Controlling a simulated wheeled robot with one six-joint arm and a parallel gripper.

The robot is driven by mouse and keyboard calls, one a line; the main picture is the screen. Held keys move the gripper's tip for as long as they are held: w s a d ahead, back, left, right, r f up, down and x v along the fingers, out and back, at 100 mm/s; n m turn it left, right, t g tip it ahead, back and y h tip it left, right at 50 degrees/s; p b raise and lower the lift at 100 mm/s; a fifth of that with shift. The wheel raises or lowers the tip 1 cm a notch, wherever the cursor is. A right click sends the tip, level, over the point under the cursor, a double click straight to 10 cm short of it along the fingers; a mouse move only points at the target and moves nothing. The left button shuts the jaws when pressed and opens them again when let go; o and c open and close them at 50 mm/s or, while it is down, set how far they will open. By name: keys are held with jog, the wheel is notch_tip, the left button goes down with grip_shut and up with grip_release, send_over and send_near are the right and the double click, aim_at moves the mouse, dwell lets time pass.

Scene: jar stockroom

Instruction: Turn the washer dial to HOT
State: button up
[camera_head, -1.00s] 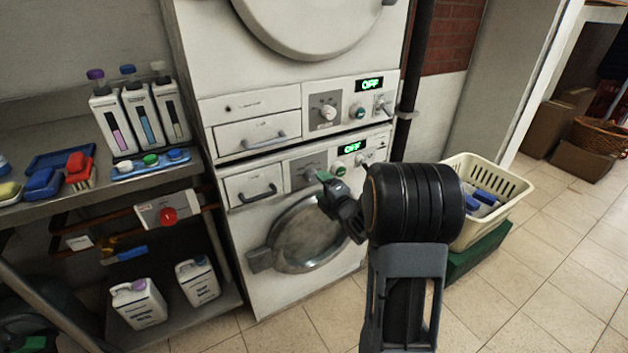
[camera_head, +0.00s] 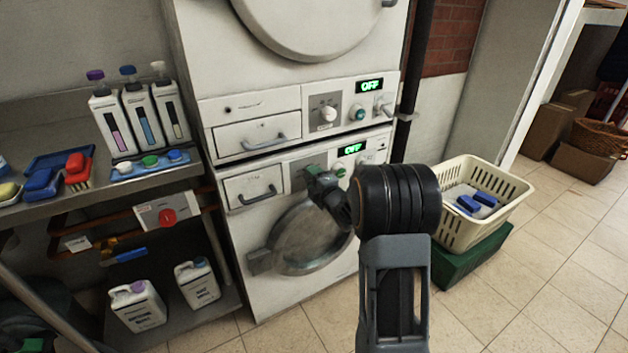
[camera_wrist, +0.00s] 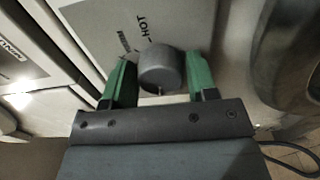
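The lower machine is the washer (camera_head: 262,300), white with a round grey door. The washer dial (camera_wrist: 161,70) is a grey round knob with a pale mark on the edge facing my gripper. The panel (camera_wrist: 105,22) carries the word HOT beyond the knob and another, less legible label to the left. My gripper (camera_wrist: 162,78) has one green finger on each side of the dial, with no clear gap. I cannot tell whether they touch it. In the head view my gripper (camera_head: 312,172) covers the dial.
The dryer panel (camera_head: 300,115) above has its own knob (camera_head: 328,113) and OFF display. A metal shelf (camera_head: 185,180) with bottles and brushes stands left. A cream basket (camera_head: 455,232) on a green crate (camera_head: 470,262) stands right. The tiled floor is clear at front right.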

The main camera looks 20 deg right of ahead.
jog(key=c, duration=0.6)
